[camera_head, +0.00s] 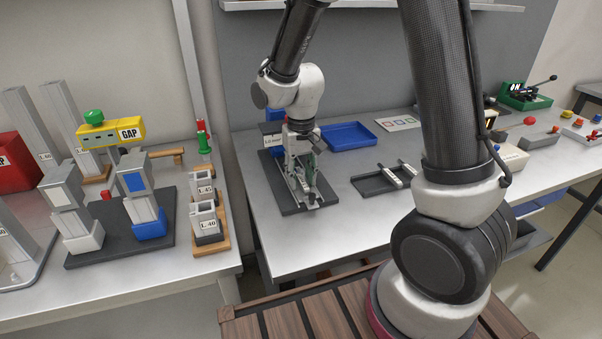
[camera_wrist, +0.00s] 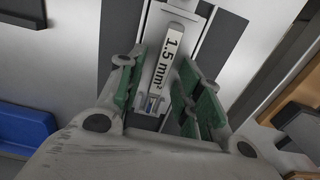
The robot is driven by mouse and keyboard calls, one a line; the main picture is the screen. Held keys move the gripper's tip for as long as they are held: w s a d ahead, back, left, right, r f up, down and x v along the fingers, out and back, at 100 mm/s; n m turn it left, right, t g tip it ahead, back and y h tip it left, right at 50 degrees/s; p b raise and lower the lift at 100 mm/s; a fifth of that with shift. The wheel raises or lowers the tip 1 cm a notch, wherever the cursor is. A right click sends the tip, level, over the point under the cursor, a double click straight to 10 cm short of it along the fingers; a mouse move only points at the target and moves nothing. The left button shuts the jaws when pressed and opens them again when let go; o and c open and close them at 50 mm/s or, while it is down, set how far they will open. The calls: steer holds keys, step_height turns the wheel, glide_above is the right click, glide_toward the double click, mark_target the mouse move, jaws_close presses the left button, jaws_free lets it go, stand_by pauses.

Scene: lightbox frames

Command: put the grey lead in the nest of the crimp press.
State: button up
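My gripper (camera_head: 303,172) points down over the dark base plate (camera_head: 328,202) of the crimp press (camera_head: 271,140). In the wrist view its green-padded fingers (camera_wrist: 165,100) stand apart, with a visible gap and nothing clearly pinched. Below and between them lies a pale grey bar (camera_wrist: 183,5) marked "1.5 mm²". At its near end is a small grey cradle-like part (camera_wrist: 149,104) with tiny blue and yellowish bits in it. I cannot tell whether these belong to the grey lead or the nest. The gripper hides much of the press in the head view.
A blue tray (camera_head: 348,135) stands behind and right of the press. A black tray (camera_head: 372,186) with two pale grey pieces (camera_head: 398,174) lies to the right. A separate bench with blocks (camera_head: 145,205) is at the left, across a gap. Bare table lies in front of the press.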

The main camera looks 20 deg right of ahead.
mark_target(301, 178)
step_height(301, 178, up, 12)
steer(key=s+d+r+t, duration=0.2)
steer(key=s+d+r, duration=0.3)
steer(key=s+d, duration=0.2)
steer(key=s+d+r+t, duration=0.2)
steer(key=s+d+r, duration=0.2)
steer(key=s+d, duration=0.4)
steer(key=s, duration=0.4)
steer(key=shift+r, duration=0.35)
steer(key=shift+c, duration=0.2)
